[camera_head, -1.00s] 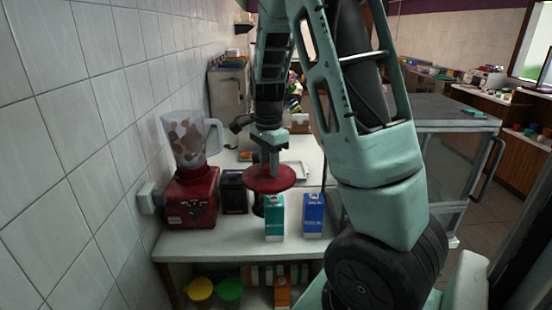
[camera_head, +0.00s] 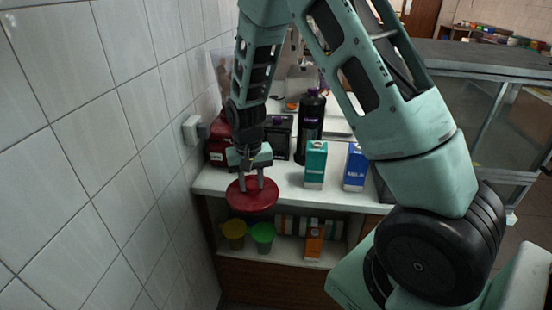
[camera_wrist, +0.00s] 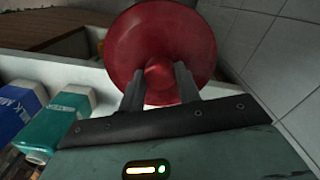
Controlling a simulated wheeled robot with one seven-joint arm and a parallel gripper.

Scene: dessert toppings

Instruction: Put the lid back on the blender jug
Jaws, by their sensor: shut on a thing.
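The round red lid (camera_head: 262,205) is in my gripper (camera_head: 254,184), which is shut on its knob, and hangs just in front of the counter's front edge, above the lower shelf. In the wrist view the lid (camera_wrist: 165,30) fills the upper middle, with its knob between the two fingers of my gripper (camera_wrist: 160,78). The red blender base (camera_head: 217,146) stands against the tiled wall, behind and left of the lid, partly hidden by my arm. The clear blender jug (camera_head: 219,68) shows only faintly beside my arm; its rim cannot be made out.
A teal carton (camera_head: 315,165) and a blue carton (camera_head: 355,167) stand on the counter (camera_head: 290,192) right of the lid. A dark bottle (camera_head: 309,127) stands behind them. Yellow (camera_head: 234,229) and green (camera_head: 262,233) tubs sit on the shelf below. The tiled wall is close on the left.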

